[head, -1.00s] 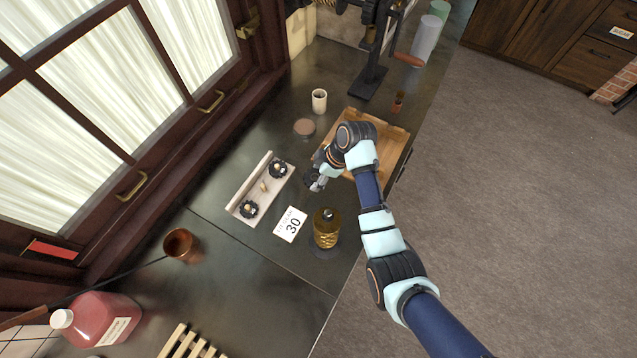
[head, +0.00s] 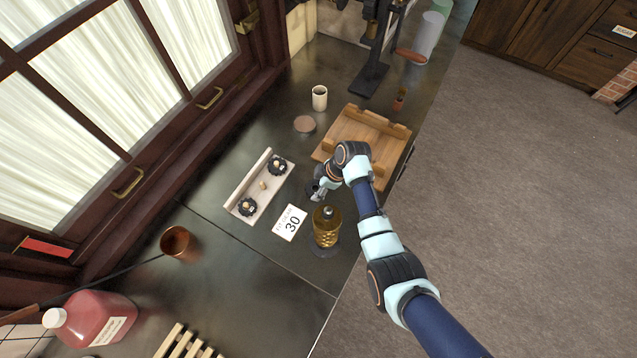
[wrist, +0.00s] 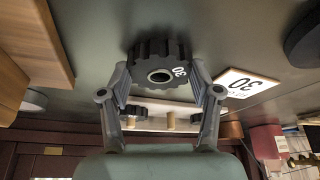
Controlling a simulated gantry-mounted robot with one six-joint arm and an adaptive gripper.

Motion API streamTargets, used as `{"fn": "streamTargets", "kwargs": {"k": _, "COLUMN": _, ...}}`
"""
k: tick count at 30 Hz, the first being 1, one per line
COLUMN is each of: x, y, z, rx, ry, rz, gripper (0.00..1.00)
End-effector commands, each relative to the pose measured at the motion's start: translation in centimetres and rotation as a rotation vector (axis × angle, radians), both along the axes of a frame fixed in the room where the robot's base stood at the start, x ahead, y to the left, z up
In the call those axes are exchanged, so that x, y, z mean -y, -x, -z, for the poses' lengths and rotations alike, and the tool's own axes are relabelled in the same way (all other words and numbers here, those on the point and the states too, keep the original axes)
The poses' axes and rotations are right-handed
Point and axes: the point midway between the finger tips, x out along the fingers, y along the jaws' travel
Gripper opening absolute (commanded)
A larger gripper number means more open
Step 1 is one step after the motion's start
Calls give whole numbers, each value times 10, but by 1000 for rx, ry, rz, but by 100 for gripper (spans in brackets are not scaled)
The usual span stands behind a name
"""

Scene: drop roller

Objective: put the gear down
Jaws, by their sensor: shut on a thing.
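My gripper (wrist: 161,88) is shut on a dark toothed gear (wrist: 152,44) marked 30, its fingers on either side of the gear's rim. The gear also shows in the head view (head: 312,188), partly hidden by the gripper, between the pale rack and the wooden tray. Whether it touches the counter I cannot tell. The pale rack (head: 241,201) lies to the left of my gripper. It carries one dark gear (head: 277,166) at its upper end and another (head: 247,206) at its lower end. Its middle peg (head: 263,185) is bare.
A white card (head: 290,222) reading 30 lies right of the rack. An amber glass jar (head: 326,229) stands just below my gripper. The wooden tray (head: 347,124) is above it. Bare counter lies around the rack.

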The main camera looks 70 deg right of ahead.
Motion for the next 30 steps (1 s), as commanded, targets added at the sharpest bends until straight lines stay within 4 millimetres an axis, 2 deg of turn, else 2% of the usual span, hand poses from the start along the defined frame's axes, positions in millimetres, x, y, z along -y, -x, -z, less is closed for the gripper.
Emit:
{"fn": "streamTargets", "kwargs": {"k": 1, "x": 0, "y": 0, "z": 1, "rx": 0, "ry": 0, "rz": 0, "gripper": 66}}
{"fn": "streamTargets", "kwargs": {"k": 5, "x": 0, "y": 0, "z": 1, "rx": 0, "ry": 0, "rz": 0, "gripper": 88}}
{"fn": "streamTargets", "kwargs": {"k": 14, "x": 0, "y": 0, "z": 0, "rx": 0, "ry": 0, "rz": 0, "gripper": 88}}
{"fn": "streamTargets", "kwargs": {"k": 17, "x": 1, "y": 1, "z": -7, "rx": 1, "ry": 2, "rz": 1, "gripper": 88}}
{"fn": "streamTargets", "kwargs": {"k": 20, "x": 3, "y": 7, "z": -24, "rx": 2, "ry": 3, "rz": 2, "gripper": 88}}
{"fn": "streamTargets", "kwargs": {"k": 27, "x": 8, "y": 30, "z": -80, "rx": 2, "ry": 3, "rz": 2, "gripper": 88}}
{"fn": "streamTargets", "kwargs": {"k": 30, "x": 10, "y": 38, "z": -97, "rx": 2, "ry": 2, "rz": 2, "gripper": 88}}
